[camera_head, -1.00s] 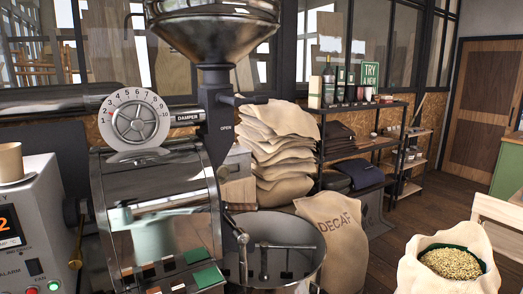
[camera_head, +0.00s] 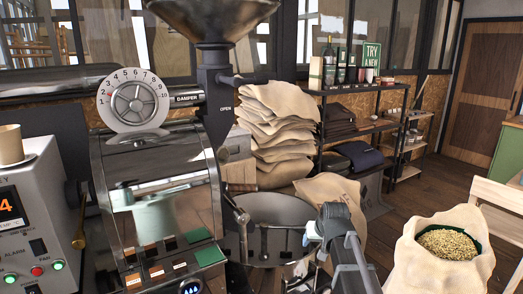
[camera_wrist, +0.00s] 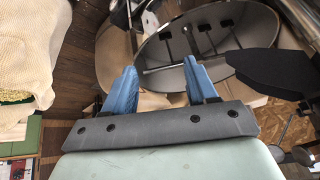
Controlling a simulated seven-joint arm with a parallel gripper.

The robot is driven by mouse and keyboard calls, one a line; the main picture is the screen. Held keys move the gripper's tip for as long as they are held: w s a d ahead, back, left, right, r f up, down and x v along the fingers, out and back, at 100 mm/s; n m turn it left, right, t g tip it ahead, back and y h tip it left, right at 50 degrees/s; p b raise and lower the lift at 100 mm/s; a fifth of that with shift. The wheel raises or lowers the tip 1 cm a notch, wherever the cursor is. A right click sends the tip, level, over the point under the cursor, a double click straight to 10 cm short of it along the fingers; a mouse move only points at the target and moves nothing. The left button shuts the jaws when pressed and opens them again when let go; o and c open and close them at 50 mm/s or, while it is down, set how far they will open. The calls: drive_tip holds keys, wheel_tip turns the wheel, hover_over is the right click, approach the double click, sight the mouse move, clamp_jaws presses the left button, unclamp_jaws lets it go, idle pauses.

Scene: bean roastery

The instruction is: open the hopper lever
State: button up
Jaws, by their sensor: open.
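The hopper (camera_head: 212,20) is a dark metal funnel at the top of the head view, its upper part cut off. Below it is a dark column marked OPEN (camera_head: 226,109). The hopper lever (camera_head: 243,80) is a short dark bar sticking out to the right of this column, above the word. My gripper (camera_head: 308,236) is low in the head view, in front of the round cooling pan, well below and right of the lever and apart from it. In the wrist view its two blue fingers (camera_wrist: 160,82) are spread, with nothing between them. The lever cannot be made out there.
The steel roaster drum (camera_head: 160,180) with a damper dial (camera_head: 134,101) stands left. The cooling pan (camera_head: 277,211) is near my gripper and also fills the top of the wrist view (camera_wrist: 200,45). Stacked sacks (camera_head: 275,130) stand behind; an open bean sack (camera_head: 415,270) is at right.

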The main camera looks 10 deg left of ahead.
drive_tip(key=w+a+r+t+y, duration=0.1)
drive_tip(key=w+a+r, duration=0.15)
drive_tip(key=r, duration=0.85)
drive_tip(key=w+a+r+t+y, duration=0.1)
drive_tip(key=a+r+t, duration=0.15)
drive_tip(key=r, duration=0.85)
drive_tip(key=m+t+y, duration=0.2)
drive_tip(key=m+y, duration=0.1)
drive_tip(key=y, duration=0.1)
approach(263, 80)
drive_tip(key=s+d+f, duration=0.2)
drive_tip(key=d+f, duration=0.2)
drive_tip(key=d, duration=0.2)
drive_tip(key=w+a+m, duration=0.3)
drive_tip(key=a, duration=0.1)
drive_tip(key=w+a+m+y, duration=0.1)
drive_tip(key=w+a+m, duration=0.1)
drive_tip(key=w+a, duration=0.2)
drive_tip(key=w+a+m+y, duration=0.1)
drive_tip(key=w+a+m, duration=0.2)
drive_tip(key=a, duration=0.1)
drive_tip(key=shift+w+a+m, duration=0.25)
drive_tip(key=shift+m, duration=0.05)
drive_tip(key=shift+c, duration=0.5)
drive_tip(key=shift+r, duration=0.1)
clamp_jaws()
